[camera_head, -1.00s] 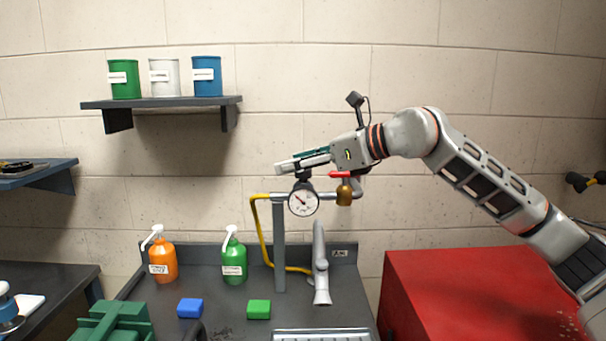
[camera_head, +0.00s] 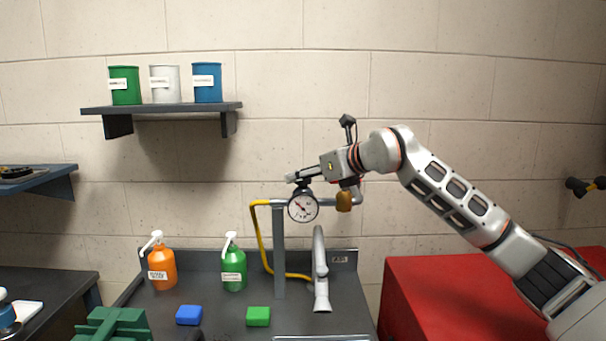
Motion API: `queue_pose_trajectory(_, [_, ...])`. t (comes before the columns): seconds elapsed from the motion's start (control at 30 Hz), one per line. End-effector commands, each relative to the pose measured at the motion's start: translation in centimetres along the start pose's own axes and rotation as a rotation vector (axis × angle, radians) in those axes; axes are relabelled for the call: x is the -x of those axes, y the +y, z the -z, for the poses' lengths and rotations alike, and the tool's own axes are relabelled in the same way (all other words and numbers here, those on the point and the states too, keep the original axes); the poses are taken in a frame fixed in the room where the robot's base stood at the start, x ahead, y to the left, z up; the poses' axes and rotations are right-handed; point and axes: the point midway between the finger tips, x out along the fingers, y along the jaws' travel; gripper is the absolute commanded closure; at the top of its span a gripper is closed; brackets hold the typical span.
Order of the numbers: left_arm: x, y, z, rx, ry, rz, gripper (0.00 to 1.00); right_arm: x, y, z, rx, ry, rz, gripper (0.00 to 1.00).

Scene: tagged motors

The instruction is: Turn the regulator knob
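The regulator stands on a grey post above the bench, with a round white gauge (camera_head: 303,207) facing me. Its dark knob (camera_head: 302,184) sits just above the gauge and is partly covered by my gripper. My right gripper (camera_head: 292,178) reaches in from the right, its fingers pointing left at the height of the knob. The fingers overlap the top of the knob in this view; I cannot tell whether they touch it or how far apart they are. A brass fitting (camera_head: 344,201) hangs right of the gauge. My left gripper is not in view.
A yellow hose (camera_head: 258,235) runs down left of the post. A grey faucet (camera_head: 320,270) stands right of it. Orange (camera_head: 162,267) and green (camera_head: 234,268) pump bottles, a blue block (camera_head: 189,315) and a green block (camera_head: 258,316) are on the bench. A red cabinet (camera_head: 450,295) stands at right.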

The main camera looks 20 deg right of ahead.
Motion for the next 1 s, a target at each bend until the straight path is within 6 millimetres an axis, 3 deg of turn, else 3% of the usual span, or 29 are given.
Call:
queue_pose_trajectory(0.37, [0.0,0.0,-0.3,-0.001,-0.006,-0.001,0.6,-1.0,0.0,0.1,0.001,0.0,0.0,0.55])
queue_pose_trajectory(0.4, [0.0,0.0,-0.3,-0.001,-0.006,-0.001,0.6,-0.9,0.0,0.1,0.001,0.0,0.0,0.58])
queue_pose_trajectory(0.53, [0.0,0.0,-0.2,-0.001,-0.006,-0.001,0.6,-0.9,0.0,0.0,0.001,0.0,0.0,0.92])
queue_pose_trajectory(0.57, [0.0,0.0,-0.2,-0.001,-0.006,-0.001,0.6,-0.9,0.0,0.0,0.001,0.0,0.0,0.94])
queue_pose_trajectory(1.0, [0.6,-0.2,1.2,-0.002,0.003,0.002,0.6,-0.9,0.0,-0.1,0.04,0.005,-0.096,0.94])
